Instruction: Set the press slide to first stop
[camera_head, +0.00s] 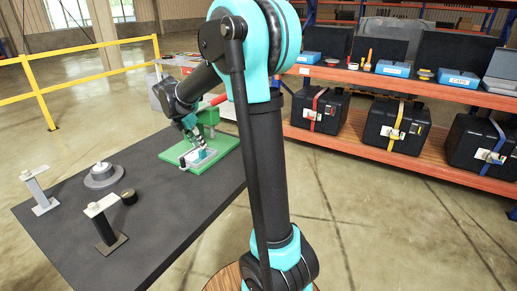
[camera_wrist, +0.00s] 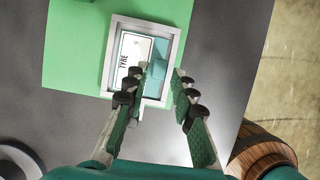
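The green press (camera_head: 209,116) stands on a green base plate (camera_head: 222,143) at the far right end of the dark table. On the plate lies a grey rectangular slide frame (camera_head: 199,160) with a teal block. In the wrist view the frame (camera_wrist: 173,45) holds a white lettered panel (camera_wrist: 130,55) and the teal block (camera_wrist: 157,62). My gripper (camera_wrist: 162,72) is open above the frame, its fingers apart with the block's lower part near the left fingertip. I cannot tell whether they touch. In the head view my gripper (camera_head: 198,140) is just over the slide.
Orange shelving (camera_head: 350,147) with black cases stands at right. A yellow rail (camera_head: 90,75) runs behind.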

